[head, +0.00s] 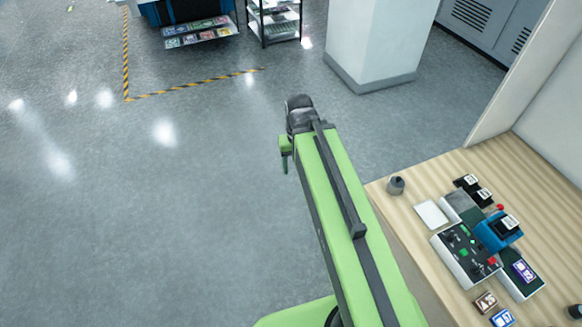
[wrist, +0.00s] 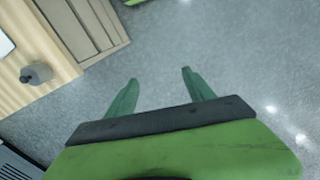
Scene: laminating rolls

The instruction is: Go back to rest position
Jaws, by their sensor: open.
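My green arm stretches up the middle of the head view. In that view my gripper (head: 285,150) shows as a small green part near the arm's far end, above the open floor. In the wrist view my gripper (wrist: 160,92) shows two green fingers spread well apart with only grey floor between them. It is open and empty. It is to the left of the wooden table (head: 412,222) in the head view, apart from it.
On the table are a grey bottle-like object (head: 396,185), a control box (head: 466,255), a white card (head: 431,214) and several small labelled items. A white pillar (head: 375,40) stands at the back. Yellow-black tape (head: 195,84) marks the floor. The floor at left is clear.

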